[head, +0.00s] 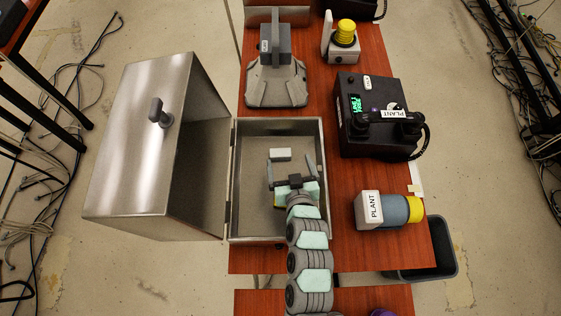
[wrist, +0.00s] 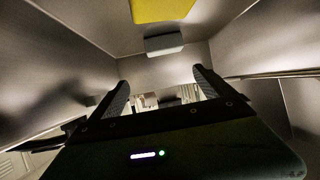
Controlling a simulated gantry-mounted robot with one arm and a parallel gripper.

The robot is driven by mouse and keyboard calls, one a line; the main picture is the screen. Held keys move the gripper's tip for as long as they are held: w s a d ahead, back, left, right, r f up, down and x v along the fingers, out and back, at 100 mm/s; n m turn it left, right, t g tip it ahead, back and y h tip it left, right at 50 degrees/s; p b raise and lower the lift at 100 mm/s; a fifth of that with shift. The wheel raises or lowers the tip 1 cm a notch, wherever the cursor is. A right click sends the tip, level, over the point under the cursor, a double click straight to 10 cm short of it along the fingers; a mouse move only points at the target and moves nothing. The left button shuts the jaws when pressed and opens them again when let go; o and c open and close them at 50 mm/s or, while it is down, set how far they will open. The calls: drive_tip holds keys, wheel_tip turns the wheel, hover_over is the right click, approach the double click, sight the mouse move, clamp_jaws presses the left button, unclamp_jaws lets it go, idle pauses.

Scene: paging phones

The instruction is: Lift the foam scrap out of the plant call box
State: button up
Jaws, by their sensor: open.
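The open metal box (head: 238,195), which I take as the plant call box, lies on the table with its door (head: 135,150) swung out left. A small pale block (head: 280,154) lies inside on its floor; it also shows in the wrist view (wrist: 164,44). I cannot tell which one is the foam scrap. My gripper (head: 289,168) is open inside the box outline, its fingers just short of the pale block, holding nothing.
A black phone labelled PLANT (head: 350,140) stands right of the box. A beacon labelled PLANT (head: 385,210) lies in front of it. A grey device (head: 277,80) and a yellow-topped beacon (head: 343,45) stand behind. The box walls surround my gripper closely.

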sight(281, 154)
drive_tip(key=shift+s+a+f+n+g+y+b, duration=0.15)
drive_tip(key=shift+s+a+f, duration=0.15)
drive_tip(key=shift+f, duration=0.3)
drive_tip(key=shift+s+a+f+n+g+y+b, duration=0.15)
drive_tip(key=shift+s+a+f, duration=0.1)
drive_tip(key=shift+f, duration=0.3)
drive_tip(key=shift+w+a+f, duration=0.1)
drive_tip(key=shift+w+f, duration=0.1)
drive_tip(key=x, duration=0.7)
drive_tip(key=shift+w+r+b, duration=0.15)
drive_tip(key=shift+r+b, duration=0.05)
drive_tip(key=shift+b, duration=0.15)
drive_tip(key=c, duration=1.4)
drive_tip(key=shift+r, duration=0.1)
